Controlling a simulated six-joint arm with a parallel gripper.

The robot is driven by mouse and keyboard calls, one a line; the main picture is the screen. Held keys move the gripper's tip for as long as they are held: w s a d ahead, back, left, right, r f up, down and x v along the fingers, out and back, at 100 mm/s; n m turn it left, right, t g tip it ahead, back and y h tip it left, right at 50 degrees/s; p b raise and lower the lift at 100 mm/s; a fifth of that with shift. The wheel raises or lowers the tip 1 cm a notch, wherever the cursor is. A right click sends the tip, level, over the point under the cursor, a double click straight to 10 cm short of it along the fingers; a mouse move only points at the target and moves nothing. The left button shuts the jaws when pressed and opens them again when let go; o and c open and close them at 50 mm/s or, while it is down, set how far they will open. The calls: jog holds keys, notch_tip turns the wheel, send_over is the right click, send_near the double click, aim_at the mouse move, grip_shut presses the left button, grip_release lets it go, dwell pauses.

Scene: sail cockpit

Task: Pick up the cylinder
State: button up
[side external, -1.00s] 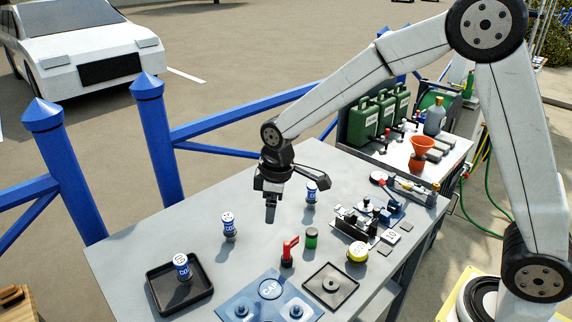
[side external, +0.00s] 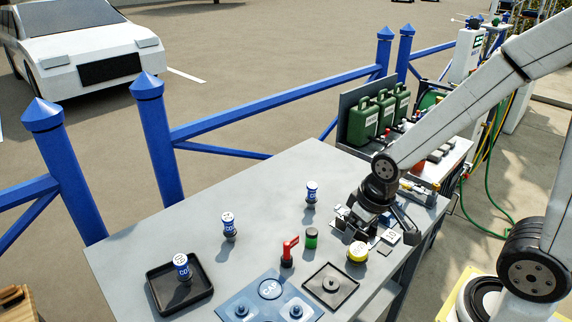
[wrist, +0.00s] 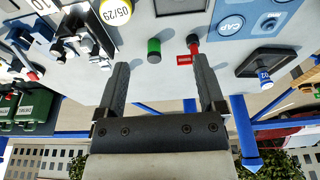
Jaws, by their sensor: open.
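Several white-and-blue labelled cylinders also stand here: one at the back (side external: 312,193), one at the left (side external: 229,226), and one in a black tray (side external: 182,266). I cannot tell from the pictures which cylinder is meant. My gripper (side external: 378,222) is open and empty, over the right part of the table, right of the green cylinder. It also shows in the wrist view (wrist: 160,70).
A red-handled valve (side external: 289,252) stands left of the green cylinder, and a yellow-topped round piece (side external: 357,253) right of it. A black square tray (side external: 330,288) and a blue CAP panel (side external: 262,299) lie in front. Clamp-like hardware (side external: 346,218) is beside my gripper. The table's back left is clear.

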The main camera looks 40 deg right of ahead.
jog(key=shift+o, duration=0.5)
jog(key=m+g, duration=0.3)
jog(key=m, duration=1.5)
send_near(312, 184)
jog(key=f, duration=0.5)
jog(key=shift+s+f, duration=0.2)
jog(key=shift+f, duration=1.45)
